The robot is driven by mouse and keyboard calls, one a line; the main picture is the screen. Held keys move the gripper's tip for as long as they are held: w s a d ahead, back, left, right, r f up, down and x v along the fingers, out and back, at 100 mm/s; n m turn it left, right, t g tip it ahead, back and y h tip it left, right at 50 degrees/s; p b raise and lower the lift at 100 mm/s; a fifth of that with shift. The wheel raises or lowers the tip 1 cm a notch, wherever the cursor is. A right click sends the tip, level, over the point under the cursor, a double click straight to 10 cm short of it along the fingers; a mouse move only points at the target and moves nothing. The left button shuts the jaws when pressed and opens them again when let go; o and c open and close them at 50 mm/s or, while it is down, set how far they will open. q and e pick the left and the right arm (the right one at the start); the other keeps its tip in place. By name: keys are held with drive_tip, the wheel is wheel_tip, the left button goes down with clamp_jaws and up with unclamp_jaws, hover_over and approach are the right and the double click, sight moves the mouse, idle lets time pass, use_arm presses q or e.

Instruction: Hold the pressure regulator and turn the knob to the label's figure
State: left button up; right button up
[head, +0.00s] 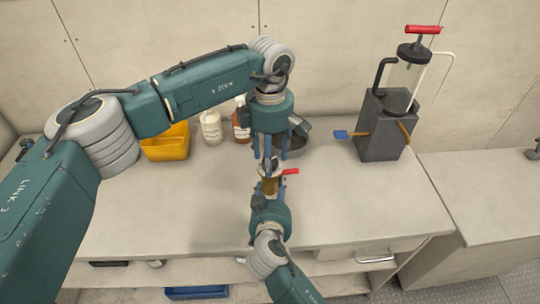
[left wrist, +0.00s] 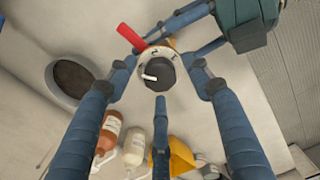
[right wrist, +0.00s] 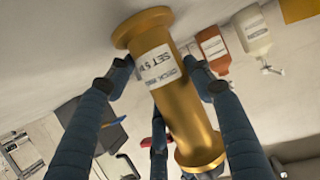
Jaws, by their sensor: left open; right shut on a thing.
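The brass pressure regulator (head: 270,186) stands upright above the bench, with a red lever (head: 290,172) near its top. My right gripper (head: 268,195) is shut around its body, which fills the right wrist view (right wrist: 182,105). A white label (right wrist: 157,66) there reads "SET" and a figure like 5; the rest is unclear. My left gripper (head: 270,160) is directly above, pointing down. In the left wrist view its open fingers surround the dark knob (left wrist: 161,73), apparently apart from it. The knob's white pointer (left wrist: 149,76) points left in that picture.
A yellow bin (head: 166,143), a white bottle (head: 211,128), a brown bottle (head: 242,124) and a dark round opening (head: 297,142) are behind the grippers. A grey block with a clear cylinder (head: 384,125) stands at right. The bench (head: 160,212) is clear at front left.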

use_arm(q)
drive_tip(key=c, duration=1.2)
